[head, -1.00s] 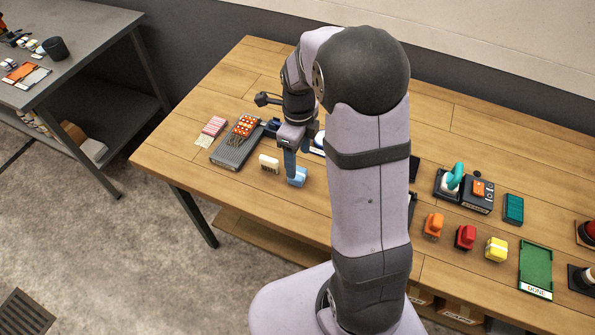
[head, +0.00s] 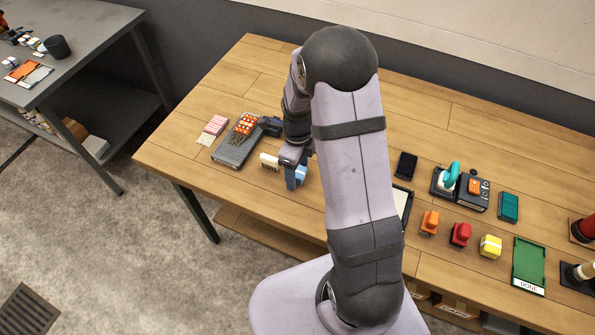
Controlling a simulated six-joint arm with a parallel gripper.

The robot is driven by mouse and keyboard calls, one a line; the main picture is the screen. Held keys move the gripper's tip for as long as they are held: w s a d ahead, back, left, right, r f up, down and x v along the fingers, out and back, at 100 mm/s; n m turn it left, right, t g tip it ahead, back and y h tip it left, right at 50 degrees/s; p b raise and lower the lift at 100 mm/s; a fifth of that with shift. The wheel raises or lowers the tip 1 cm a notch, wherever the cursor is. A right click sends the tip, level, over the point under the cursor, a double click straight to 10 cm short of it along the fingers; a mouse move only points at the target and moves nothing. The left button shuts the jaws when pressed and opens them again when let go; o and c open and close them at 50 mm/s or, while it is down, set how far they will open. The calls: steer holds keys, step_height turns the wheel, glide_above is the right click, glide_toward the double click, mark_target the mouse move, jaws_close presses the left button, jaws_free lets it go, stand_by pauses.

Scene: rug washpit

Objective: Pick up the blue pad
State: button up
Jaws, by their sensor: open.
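The light blue pad (head: 302,174) is on the wooden table, left of my upright arm, near the table's front edge. It is partly hidden behind a finger of my gripper. My gripper (head: 293,176) points down at the pad, its fingers low and open. A finger overlaps the pad's left side in the picture. I cannot tell whether the finger touches the pad, or whether the pad is between the fingers.
A cream block (head: 269,161) stands close on the left. A grey ribbed tray (head: 231,152) with a red dotted item (head: 246,124) lies farther left. Orange (head: 429,222), red (head: 460,234) and yellow (head: 490,246) pieces and a green tray (head: 529,262) are right of my arm.

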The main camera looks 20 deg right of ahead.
mark_target(297, 171)
steer(key=shift+f, duration=0.15)
steer(key=c, duration=1.1)
step_height(297, 171, up, 10)
steer(key=shift+r+b, duration=0.1)
steer(key=shift+b, duration=1)
